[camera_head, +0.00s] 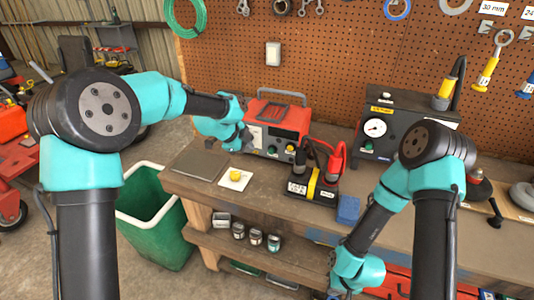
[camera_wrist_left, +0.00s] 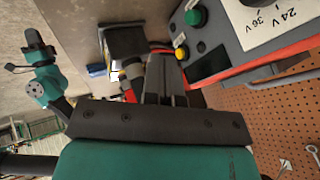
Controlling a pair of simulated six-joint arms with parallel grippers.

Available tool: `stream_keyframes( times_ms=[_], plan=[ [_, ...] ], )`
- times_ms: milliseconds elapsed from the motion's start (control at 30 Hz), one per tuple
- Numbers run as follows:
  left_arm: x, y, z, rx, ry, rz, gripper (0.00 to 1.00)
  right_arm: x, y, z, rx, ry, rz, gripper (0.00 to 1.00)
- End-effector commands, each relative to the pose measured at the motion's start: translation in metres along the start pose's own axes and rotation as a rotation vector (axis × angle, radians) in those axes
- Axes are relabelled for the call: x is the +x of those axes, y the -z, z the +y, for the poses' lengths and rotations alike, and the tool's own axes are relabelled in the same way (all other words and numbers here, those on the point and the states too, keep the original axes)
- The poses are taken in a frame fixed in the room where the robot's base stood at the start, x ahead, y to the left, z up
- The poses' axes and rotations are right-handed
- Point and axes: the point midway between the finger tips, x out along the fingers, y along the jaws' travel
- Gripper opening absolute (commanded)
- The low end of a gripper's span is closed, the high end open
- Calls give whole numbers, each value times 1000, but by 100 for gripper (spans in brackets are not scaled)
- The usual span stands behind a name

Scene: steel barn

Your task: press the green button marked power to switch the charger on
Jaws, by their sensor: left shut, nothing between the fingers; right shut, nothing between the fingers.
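The red charger (camera_head: 283,115) stands on the workbench below the pegboard. A green button (camera_head: 271,150) shows low on its front; it also shows in the left wrist view (camera_wrist_left: 196,17), and its marking is not legible. A yellow knob (camera_head: 290,149) sits beside it, also in the left wrist view (camera_wrist_left: 181,53). My left gripper (camera_head: 243,140) is at the left part of the charger's front, partly covering it. Its shut, empty fingers (camera_wrist_left: 165,65) show in the left wrist view, apart from the green button. My right gripper (camera_head: 345,285) is low at the bench's front edge, shut.
A gauge unit (camera_head: 385,130) stands further right. A yellow button on a white plate (camera_head: 235,178) and a grey pad (camera_head: 199,165) lie at left.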

Motion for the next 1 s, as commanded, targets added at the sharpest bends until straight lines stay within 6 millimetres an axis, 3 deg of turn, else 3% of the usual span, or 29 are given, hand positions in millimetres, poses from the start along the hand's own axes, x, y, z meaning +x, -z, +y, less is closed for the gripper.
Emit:
stream_keyframes(
  times_ms=[367, 900, 1000],
  plan=[
    [13, -1, 0, -2, 0, -1, 0, 0, 0, 0, 0, 0, 0, 0],
    [100, -1, 1, -2, -2, 0, 0, 0, 0, 0, 0, 0, 0, 0],
    [107, -1, -12, -1, 3, -1, 0, 0, 0, 0, 0, 0, 0, 0]
  ],
)
